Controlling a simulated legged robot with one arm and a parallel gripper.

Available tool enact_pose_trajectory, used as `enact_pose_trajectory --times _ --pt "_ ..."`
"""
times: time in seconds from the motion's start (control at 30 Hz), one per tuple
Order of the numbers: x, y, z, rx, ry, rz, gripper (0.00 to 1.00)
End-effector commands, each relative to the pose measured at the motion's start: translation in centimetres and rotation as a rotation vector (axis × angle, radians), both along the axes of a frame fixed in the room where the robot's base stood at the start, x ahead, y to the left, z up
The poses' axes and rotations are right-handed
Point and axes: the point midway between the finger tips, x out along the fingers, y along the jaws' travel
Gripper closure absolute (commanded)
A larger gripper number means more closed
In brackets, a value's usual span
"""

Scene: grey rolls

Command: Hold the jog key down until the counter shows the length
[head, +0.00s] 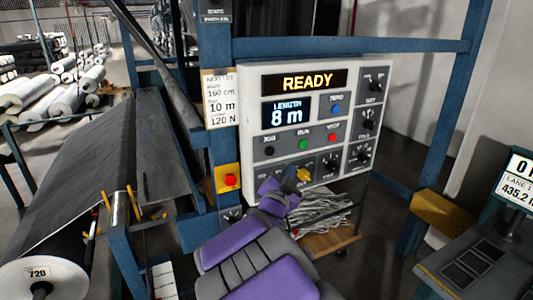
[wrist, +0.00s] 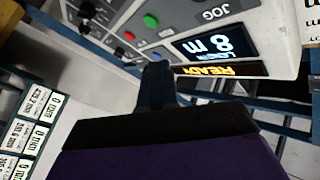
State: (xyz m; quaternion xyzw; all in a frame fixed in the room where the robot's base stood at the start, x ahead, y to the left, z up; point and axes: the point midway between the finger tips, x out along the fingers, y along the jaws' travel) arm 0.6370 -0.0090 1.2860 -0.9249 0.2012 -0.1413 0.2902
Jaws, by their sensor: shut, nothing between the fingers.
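The jog key (head: 269,151) is a black button under the JOG label, at the lower left of the pale control panel (head: 252,110). The length counter (head: 287,113) reads 8 m, and the display above it (head: 306,82) reads READY. The counter also shows upside down in the wrist view (wrist: 212,45). A card (head: 219,100) left of the panel lists 160 cm, 10 m and 120 N. My gripper (head: 291,173) is shut and empty, low in front of the panel, below and right of the jog key. Its dark fingers (wrist: 157,82) show in the wrist view. It appears apart from the key.
A red button on a yellow box (head: 229,181) sits lower left. Blue frame posts (head: 447,120) surround the panel.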

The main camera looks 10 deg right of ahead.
Motion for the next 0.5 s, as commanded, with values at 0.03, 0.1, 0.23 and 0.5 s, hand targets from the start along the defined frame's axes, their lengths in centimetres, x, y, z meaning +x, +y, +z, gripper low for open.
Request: enact_pose_trajectory --times 0.03,0.1,0.23,0.5 --pt "0.0 0.0 0.0 0.000 0.000 0.000 1.00" --pt "0.0 0.1 0.0 0.000 0.001 0.001 1.00" --pt "0.3 0.2 0.1 -0.001 0.001 0.000 1.00" --pt "2.4 0.9 0.2 -0.001 0.003 0.002 1.00"
